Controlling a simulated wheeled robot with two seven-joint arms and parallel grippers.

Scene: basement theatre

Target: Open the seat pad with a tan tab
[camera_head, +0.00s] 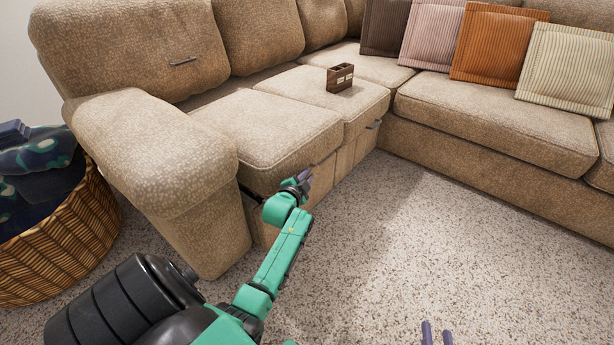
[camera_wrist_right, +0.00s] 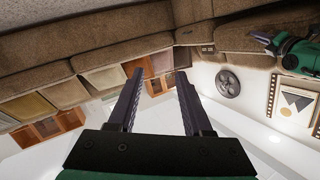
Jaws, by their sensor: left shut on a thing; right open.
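The near seat pad (camera_head: 262,128) is a tan cushion on the left part of the sofa, beside its armrest. It appears to lie flat. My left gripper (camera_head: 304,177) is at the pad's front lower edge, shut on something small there. The gripper hides what it holds, and I cannot make out a tan tab.
A small brown box (camera_head: 340,78) rests on the second seat pad. Several cushions (camera_head: 497,45) lean on the sofa's right part. A wicker basket (camera_head: 60,245) with dark cloth stands left of the armrest (camera_head: 150,150). The carpet (camera_head: 440,220) in front is clear.

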